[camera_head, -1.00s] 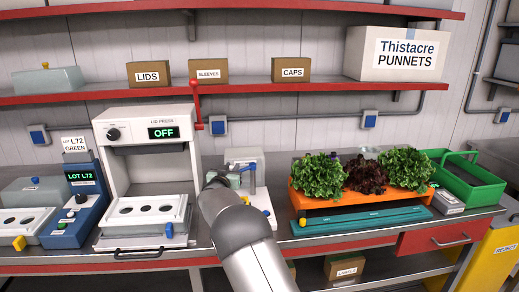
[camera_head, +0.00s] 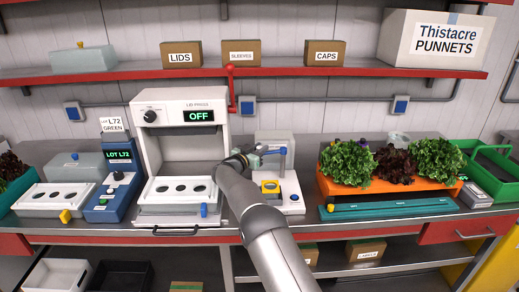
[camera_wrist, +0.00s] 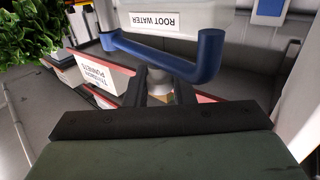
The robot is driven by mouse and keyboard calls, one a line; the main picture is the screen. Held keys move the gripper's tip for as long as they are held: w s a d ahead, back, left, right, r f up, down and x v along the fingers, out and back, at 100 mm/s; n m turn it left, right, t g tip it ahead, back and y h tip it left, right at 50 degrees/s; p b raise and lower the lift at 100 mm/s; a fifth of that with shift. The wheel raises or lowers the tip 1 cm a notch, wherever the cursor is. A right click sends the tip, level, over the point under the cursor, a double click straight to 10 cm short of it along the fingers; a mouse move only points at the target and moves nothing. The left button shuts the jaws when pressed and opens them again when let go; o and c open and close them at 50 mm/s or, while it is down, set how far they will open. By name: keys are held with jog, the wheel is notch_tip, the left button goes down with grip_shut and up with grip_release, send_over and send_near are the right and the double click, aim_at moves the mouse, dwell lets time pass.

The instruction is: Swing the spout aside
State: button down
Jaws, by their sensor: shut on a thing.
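The white water dispenser (camera_head: 273,145) stands on the bench to the right of the lid press. In the wrist view the blue spout (camera_wrist: 150,55) crosses in front of the upside-down ROOT WATER label. My gripper (camera_head: 268,153) is at the left part of the spout. In the wrist view my dark gripper fingers (camera_wrist: 160,82) are close together around a pale, short piece below the bar. The exact contact is hard to see.
The OFF lid press (camera_head: 180,100) stands left. An orange tray (camera_head: 335,187) with lettuces stands right, behind a teal strip (camera_head: 390,208). A red shelf (camera_head: 110,73) runs above.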

jog(key=c, duration=1.3)
grip_release()
jog(key=shift+o, duration=0.2)
jog(key=shift+s+a, duration=0.2)
jog(key=shift+s, duration=0.1)
jog(key=b+v, duration=0.2)
jog(key=v, duration=0.4)
jog(key=shift+s+a, duration=0.15)
jog(key=shift+s, duration=0.15)
